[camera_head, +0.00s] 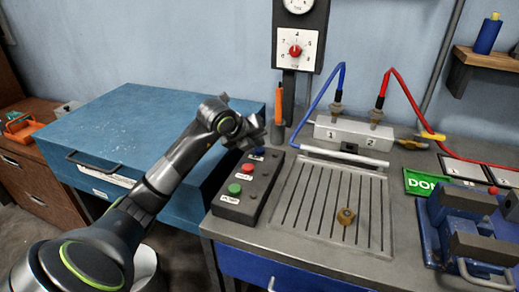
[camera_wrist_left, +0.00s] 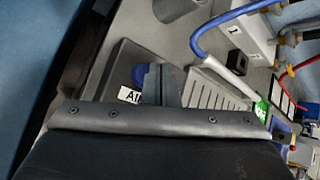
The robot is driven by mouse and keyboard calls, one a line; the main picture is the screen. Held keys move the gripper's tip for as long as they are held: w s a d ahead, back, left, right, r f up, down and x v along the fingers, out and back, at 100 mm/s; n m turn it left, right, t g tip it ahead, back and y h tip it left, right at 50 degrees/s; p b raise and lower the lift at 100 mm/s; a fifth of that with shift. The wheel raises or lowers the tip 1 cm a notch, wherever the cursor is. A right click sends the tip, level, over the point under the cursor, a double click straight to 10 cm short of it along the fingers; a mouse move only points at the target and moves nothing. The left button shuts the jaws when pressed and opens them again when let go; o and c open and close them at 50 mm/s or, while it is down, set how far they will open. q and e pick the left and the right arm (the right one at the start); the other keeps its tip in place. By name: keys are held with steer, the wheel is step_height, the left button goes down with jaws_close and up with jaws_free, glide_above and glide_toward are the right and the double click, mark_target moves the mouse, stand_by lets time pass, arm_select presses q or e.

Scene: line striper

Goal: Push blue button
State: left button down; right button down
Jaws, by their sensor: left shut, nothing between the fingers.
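The dark control box (camera_head: 249,187) stands on the grey bench, with a green button (camera_head: 234,189), a red button (camera_head: 248,168) and the blue button (camera_head: 258,152) at its far end. My left gripper (camera_head: 254,131) is shut and empty, and it is close above the far end of the box. In the left wrist view the blue button (camera_wrist_left: 139,75) shows right beside the shut fingertips (camera_wrist_left: 162,77), partly hidden by them. A white label is next to it. I cannot tell whether fingers and button touch. My right gripper is out of view.
A slotted tray (camera_head: 287,222) with a small brass ring (camera_head: 345,216) lies right of the box. Behind stand an orange-handled tool (camera_head: 278,104) and a block with blue and red hoses (camera_head: 353,132). A blue vise (camera_head: 468,226) is at the right.

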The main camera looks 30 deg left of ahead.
mark_target(257, 151)
arm_select(q)
steer(key=shift+f+b, duration=0.4)
steer(key=shift+f, duration=0.05)
stand_by(0.5)
steer(key=shift+r, duration=0.15)
steer(key=shift+r+p, duration=0.55)
steer(key=shift+r, duration=0.25)
step_height(257, 151, up, 6)
steer(key=p, duration=0.3)
stand_by(0.6)
